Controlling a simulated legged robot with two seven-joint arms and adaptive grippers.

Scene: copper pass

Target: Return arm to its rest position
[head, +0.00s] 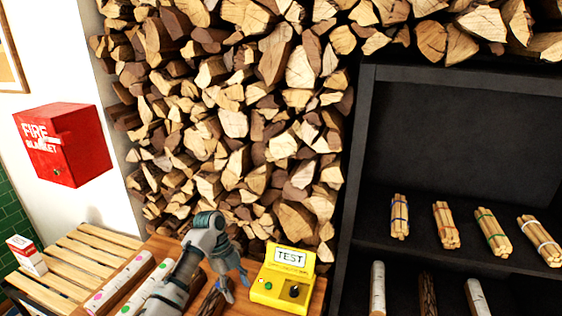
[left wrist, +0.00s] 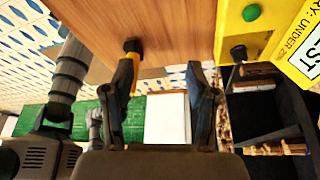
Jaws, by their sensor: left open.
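My left arm reaches in from the bottom of the head view. Its left gripper (head: 230,287) is open above the wooden worktop, just left of a yellow box marked TEST (head: 284,276). In the left wrist view the two fingers of the left gripper (left wrist: 165,75) stand apart with nothing held between them. The yellow test box (left wrist: 262,25) also shows there at the upper right, with its green button and a dark knob.
White-barked logs (head: 122,283) lie left of my arm, beside a slatted wooden rack (head: 72,262). A red fire blanket box (head: 63,144) hangs on the wall. Stacked firewood (head: 235,110) rises behind. A dark shelf (head: 455,130) on the right holds tied stick bundles (head: 445,225).

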